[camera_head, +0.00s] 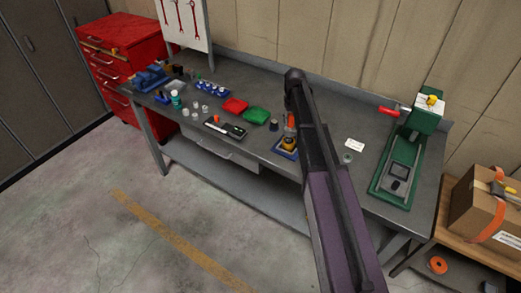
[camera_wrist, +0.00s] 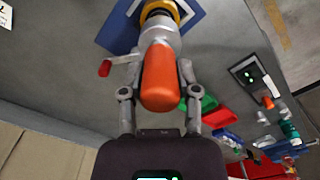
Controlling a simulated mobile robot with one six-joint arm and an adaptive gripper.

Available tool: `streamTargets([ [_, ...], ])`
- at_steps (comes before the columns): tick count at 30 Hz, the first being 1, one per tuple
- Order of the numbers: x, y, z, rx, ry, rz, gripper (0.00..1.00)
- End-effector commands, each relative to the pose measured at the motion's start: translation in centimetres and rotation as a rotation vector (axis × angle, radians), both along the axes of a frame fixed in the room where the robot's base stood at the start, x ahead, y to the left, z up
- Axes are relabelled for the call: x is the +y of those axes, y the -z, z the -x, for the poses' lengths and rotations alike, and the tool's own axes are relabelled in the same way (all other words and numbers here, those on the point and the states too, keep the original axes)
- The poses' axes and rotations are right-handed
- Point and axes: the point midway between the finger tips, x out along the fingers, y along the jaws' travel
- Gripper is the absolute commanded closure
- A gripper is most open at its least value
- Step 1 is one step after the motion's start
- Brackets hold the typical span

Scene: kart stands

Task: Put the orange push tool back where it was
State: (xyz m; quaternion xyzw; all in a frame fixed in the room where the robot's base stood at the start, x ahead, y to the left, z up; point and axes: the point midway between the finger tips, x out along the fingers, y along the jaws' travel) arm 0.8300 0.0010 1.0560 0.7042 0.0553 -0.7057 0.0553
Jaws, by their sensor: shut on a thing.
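The orange push tool (camera_wrist: 159,80) is upright between my fingers in the wrist view, its rounded orange handle facing the camera. My gripper (camera_wrist: 159,62) is shut on it. Beyond the handle are a grey cylindrical part and a yellow ring (camera_wrist: 160,10), over a blue tray (camera_wrist: 112,36). In the head view the orange handle (camera_head: 291,120) shows beside my dark arm, above the yellow part and the blue tray (camera_head: 284,154). My arm hides most of the gripper there. I cannot tell whether the tool touches the yellow part.
Red (camera_head: 235,106) and green (camera_head: 255,115) trays and a black device (camera_head: 232,131) lie left on the grey bench (camera_head: 325,101). A green press (camera_head: 402,167) with a red handle stands right. A small white card (camera_head: 354,145) and a small round part (camera_head: 347,158) lie between.

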Motion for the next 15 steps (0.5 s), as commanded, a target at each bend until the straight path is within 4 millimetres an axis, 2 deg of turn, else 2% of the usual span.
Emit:
streamTargets([
  [1,0.0,1.2,0.0,0.000,0.000,0.000,1.00],
  [5,0.0,2.1,0.0,0.000,0.000,0.000,1.00],
  [15,0.0,2.2,0.0,0.000,0.000,0.000,1.00],
])
